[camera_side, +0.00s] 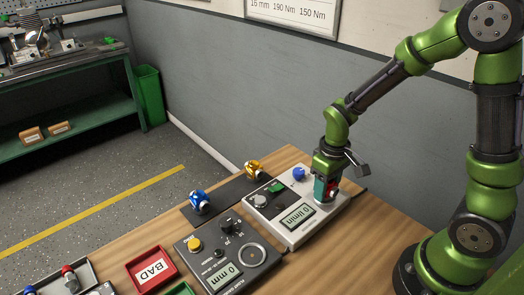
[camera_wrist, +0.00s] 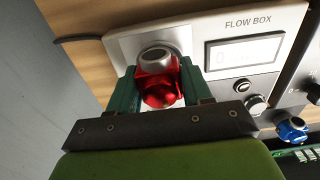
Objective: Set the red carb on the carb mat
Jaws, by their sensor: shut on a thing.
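My gripper (camera_side: 326,188) is shut on the red carb (camera_wrist: 160,82), with one green finger on each side of it in the wrist view. The carb is at the right end of the light grey flow box (camera_side: 288,228), its grey round mouth facing the wrist camera. A little of its red body shows beside the fingers in the side view (camera_side: 332,187). I cannot tell whether it touches the box. The dark carb mat (camera_side: 228,189) lies behind and left of the flow box. A blue carb (camera_side: 199,200) and a yellow carb (camera_side: 253,168) stand on it, with bare mat between them.
A dark dial box (camera_side: 228,258) stands in front of the mat. A red BAD tray (camera_side: 152,268), a green tray (camera_side: 180,289) and a grey tray with parts are at the lower left.

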